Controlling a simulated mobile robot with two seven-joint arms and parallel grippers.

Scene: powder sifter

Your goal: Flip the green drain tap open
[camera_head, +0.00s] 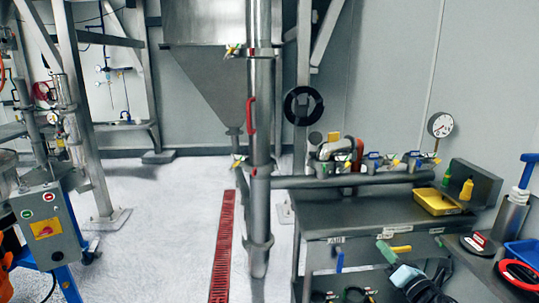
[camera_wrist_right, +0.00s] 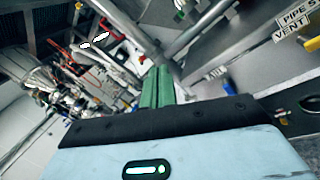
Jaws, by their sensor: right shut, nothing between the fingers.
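My right gripper (camera_head: 384,248) is at the lower right of the head view, in front of the dark workbench. Its green fingers are closed together with nothing between them, and they also show in the wrist view (camera_wrist_right: 157,86). A small green handle (camera_head: 438,241) hangs under the bench's front edge, to the right of the gripper and apart from it. It may be the drain tap, but it is too small to be sure. A yellow handle (camera_head: 398,249) lies closer to the fingertips, and a blue handle (camera_head: 339,260) is to the left. My left gripper is not in view.
The workbench (camera_head: 350,219) carries a horizontal pipe (camera_head: 340,181) with several valves and a yellow tray (camera_head: 436,203). A vertical steel pipe (camera_head: 259,110) stands left of it. A red floor grate (camera_head: 222,250) crosses clear floor. Bottles and tools crowd the right edge.

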